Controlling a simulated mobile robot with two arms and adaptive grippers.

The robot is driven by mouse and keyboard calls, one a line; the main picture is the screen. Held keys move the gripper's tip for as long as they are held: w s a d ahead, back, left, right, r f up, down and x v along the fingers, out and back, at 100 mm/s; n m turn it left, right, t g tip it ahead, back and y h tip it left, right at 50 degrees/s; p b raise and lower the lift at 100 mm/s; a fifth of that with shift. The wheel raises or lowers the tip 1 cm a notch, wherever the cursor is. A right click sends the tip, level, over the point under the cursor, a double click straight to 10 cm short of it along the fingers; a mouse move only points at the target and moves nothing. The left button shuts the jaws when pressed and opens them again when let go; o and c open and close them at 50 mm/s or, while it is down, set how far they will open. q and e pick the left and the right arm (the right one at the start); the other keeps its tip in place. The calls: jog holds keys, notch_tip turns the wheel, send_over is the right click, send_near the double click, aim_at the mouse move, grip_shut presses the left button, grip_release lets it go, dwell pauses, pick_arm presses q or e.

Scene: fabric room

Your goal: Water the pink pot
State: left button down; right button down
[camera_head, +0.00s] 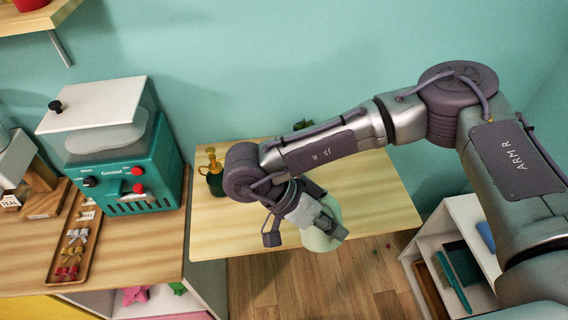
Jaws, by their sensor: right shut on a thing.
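My right gripper (305,226) hangs at the end of the right arm over the front edge of the light wooden table. It is shut on a pale green rounded vessel (318,239), partly hidden by the fingers; I cannot tell whether it is a watering can. A dark green bottle with a gold spray top (215,181) stands on the table to the left of the right wrist. Some green leaves (302,125) show behind the right forearm; their pot is hidden. No pink pot can be made out. My left gripper is out of view.
A teal machine with a white lid (124,171) stands on the left counter, beside a wooden tray of small bows (75,246). A white shelf unit (451,226) is at the lower right. The table's right part (381,205) is clear. A red pot (30,4) sits on the upper-left shelf.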

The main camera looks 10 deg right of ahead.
jog(key=s+d+f+m+t+y+b, duration=0.1)
jog(key=s+f+t+b, duration=0.3)
jog(key=b, duration=0.6)
jog(key=s+d+f+m, duration=0.1)
jog(key=s+f, duration=0.1)
jog(key=s, duration=0.1)
jog(key=shift+d+f+y, duration=0.15)
jog(key=shift+f+y, duration=0.15)
dwell(1.9)
